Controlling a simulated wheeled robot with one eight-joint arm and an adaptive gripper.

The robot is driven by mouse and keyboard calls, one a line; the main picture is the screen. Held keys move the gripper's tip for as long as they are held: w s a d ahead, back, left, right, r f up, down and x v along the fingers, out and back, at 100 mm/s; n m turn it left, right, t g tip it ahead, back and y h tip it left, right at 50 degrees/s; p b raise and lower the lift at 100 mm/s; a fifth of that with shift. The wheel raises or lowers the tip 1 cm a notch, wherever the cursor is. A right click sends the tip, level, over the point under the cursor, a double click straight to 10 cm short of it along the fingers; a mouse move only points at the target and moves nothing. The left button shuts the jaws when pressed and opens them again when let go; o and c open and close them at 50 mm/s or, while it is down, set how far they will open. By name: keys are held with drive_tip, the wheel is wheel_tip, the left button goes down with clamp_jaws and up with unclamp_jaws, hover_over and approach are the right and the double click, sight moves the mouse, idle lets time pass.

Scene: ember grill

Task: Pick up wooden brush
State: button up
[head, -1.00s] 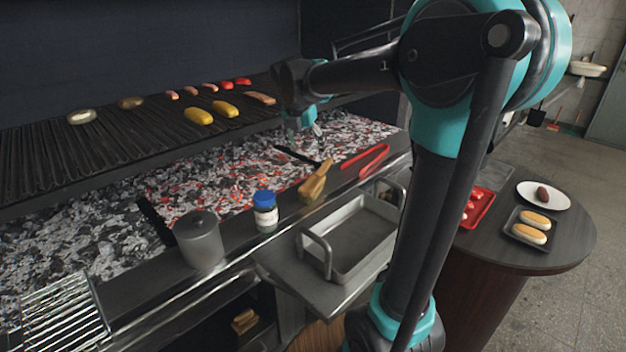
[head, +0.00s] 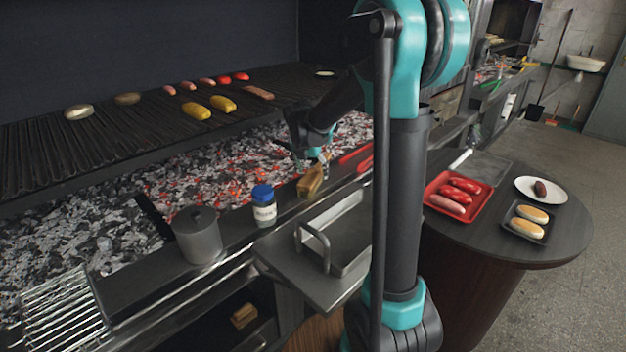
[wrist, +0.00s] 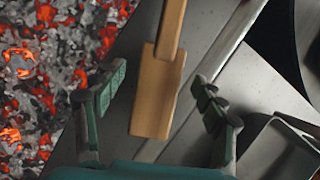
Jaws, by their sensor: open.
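The wooden brush (head: 311,181) lies on the metal ledge in front of the embers. It is right of the blue-lidded jar in the head view. In the wrist view the brush (wrist: 156,92) shows its broad tan block, with the narrower part running out of the top edge. My gripper (wrist: 158,90) is open, one finger on each side of the block, with visible gaps on both sides. In the head view my gripper (head: 318,157) hangs just above the brush and partly covers its far end.
A blue-lidded jar (head: 264,207) and a grey lidded pot (head: 198,236) stand left on the ledge. Red tongs (head: 357,158) lie to the right. A metal tray (head: 312,246) sits in front. Glowing embers (head: 215,172) lie behind.

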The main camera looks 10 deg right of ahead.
drive_tip(key=shift+x, duration=1.15)
drive_tip(key=c, duration=1.5)
drive_tip(key=shift+c, duration=0.2)
drive_tip(key=shift+r, duration=0.15)
wheel_tip(320, 180, up, 19)
hover_over(306, 183)
drive_tip(key=f, duration=1.1)
drive_tip(key=shift+w, duration=0.25)
drive_tip(key=shift+s+f, duration=0.1)
drive_tip(key=shift+f, duration=3.4)
drive_tip(key=shift+f, duration=0.6)
